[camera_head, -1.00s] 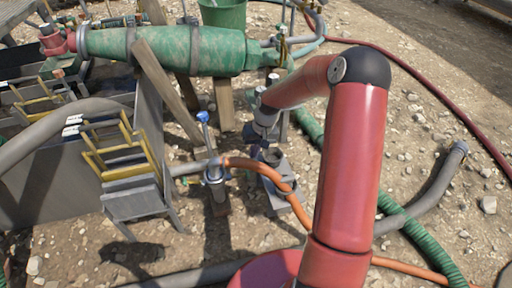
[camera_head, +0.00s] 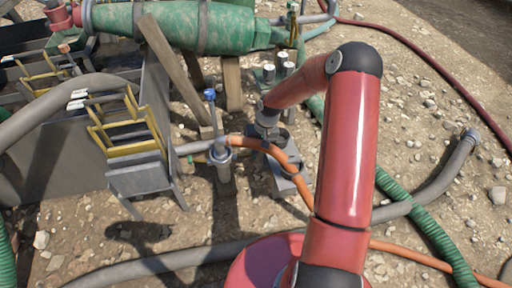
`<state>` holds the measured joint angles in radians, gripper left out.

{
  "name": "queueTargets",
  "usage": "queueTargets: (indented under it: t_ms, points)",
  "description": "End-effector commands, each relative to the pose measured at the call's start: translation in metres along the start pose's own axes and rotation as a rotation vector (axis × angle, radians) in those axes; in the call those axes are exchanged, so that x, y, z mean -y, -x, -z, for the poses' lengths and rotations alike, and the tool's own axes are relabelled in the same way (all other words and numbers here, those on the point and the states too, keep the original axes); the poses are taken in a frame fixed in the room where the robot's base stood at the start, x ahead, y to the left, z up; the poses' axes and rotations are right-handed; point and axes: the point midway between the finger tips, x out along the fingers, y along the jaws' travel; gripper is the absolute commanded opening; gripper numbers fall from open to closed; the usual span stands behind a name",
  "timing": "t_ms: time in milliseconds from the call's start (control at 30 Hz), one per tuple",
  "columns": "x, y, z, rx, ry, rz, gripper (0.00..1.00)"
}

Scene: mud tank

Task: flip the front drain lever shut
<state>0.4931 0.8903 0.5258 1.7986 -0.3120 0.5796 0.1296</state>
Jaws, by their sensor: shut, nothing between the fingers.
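The drain lever is a thin upright rod with a blue tip (camera_head: 210,95). It rises from a grey valve body (camera_head: 221,156) on a short post, left of the picture's middle. An orange hose (camera_head: 244,141) and a grey pipe run up to this valve. My gripper (camera_head: 266,132) is small and dark at the end of my red arm, pointing down to the right of the lever. It looks shut and empty, and a gap shows between it and the lever. Its fingertips are hard to make out against the grey pedestal fitting (camera_head: 288,180) behind them.
A yellow-framed rack (camera_head: 127,128) on a grey stand is left of the valve. A green cylinder (camera_head: 180,27) on wooden props lies behind. A green ribbed hose (camera_head: 428,232) and grey pipes cross the stony ground. Open ground lies in front of the valve.

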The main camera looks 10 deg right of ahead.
Motion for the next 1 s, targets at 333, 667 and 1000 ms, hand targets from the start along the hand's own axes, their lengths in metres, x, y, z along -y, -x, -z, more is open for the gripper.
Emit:
queueTargets:
  t_ms: [333, 667, 1000]
  points:
    - [-0.010, -0.023, 0.000, 0.001, 0.000, 0.000, 0.00]
    - [-0.009, -0.019, 0.000, 0.000, 0.000, -0.001, 0.00]
    - [-0.006, -0.006, 0.000, 0.000, 0.000, 0.000, 0.00]
